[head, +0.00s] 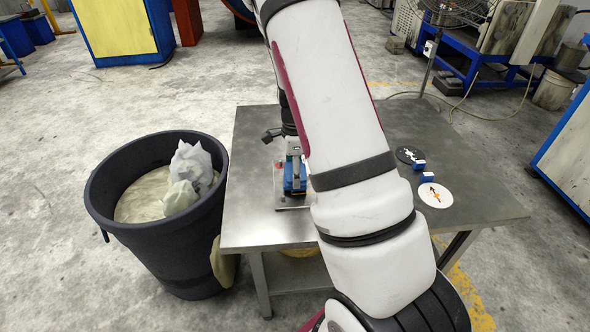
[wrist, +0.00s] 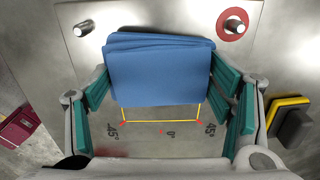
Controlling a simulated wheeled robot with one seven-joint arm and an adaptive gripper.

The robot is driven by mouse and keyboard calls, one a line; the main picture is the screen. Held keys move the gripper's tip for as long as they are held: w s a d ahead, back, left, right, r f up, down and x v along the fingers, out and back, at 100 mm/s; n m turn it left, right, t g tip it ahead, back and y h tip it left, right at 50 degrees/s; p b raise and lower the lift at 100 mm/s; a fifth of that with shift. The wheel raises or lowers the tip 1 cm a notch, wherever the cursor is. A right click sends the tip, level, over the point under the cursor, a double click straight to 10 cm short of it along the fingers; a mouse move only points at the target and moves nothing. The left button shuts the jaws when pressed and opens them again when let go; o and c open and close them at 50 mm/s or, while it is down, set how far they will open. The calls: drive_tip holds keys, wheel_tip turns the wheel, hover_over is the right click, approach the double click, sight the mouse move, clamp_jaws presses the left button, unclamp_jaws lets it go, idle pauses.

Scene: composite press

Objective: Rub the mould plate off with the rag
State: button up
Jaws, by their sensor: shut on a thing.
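A folded blue rag (wrist: 160,70) sits between the green-padded fingers of my gripper (wrist: 160,84) in the wrist view, and the gripper is shut on it. Under it lies the grey metal mould plate (wrist: 190,22), with an upright pin near each upper corner and a red ring around the right pin. The rag covers the middle of the plate; I cannot tell whether it touches. In the head view the rag (head: 295,187) shows at my gripper (head: 294,172), above the plate (head: 290,206) on the steel table. My arm hides part of both.
The steel table (head: 250,226) has a black disc (head: 406,155), a white disc (head: 434,196) with an arrow and small blue blocks (head: 427,176) at right. A dark bin (head: 173,256) with pale crumpled cloths (head: 193,168) stands left of the table. A dark red object (wrist: 18,126) shows in the wrist view.

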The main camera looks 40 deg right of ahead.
drive_tip(key=shift+f+b, duration=0.35)
drive_tip(key=shift+f, duration=0.25)
idle(0.3)
drive_tip(key=shift+s+d+r, duration=0.1)
drive_tip(key=shift+s+d, duration=0.6)
drive_tip(key=shift+d, duration=0.35)
drive_tip(key=shift+s+d, duration=0.7)
drive_tip(key=shift+d, duration=0.35)
drive_tip(key=shift+s+d, duration=0.7)
drive_tip(key=shift+d, duration=0.3)
drive_tip(key=shift+w+a+p, duration=0.2)
drive_tip(key=shift+w+a, duration=0.5)
drive_tip(key=shift+a, duration=0.35)
drive_tip(key=shift+w+a+p, duration=0.15)
drive_tip(key=shift+w+a, duration=0.6)
drive_tip(key=shift+a, duration=0.3)
drive_tip(key=shift+w+a+p, duration=0.2)
drive_tip(key=shift+w+a, duration=0.5)
drive_tip(key=shift+a, duration=0.35)
drive_tip(key=shift+r+p, duration=2.55)
drive_tip(key=shift+r, duration=0.95)
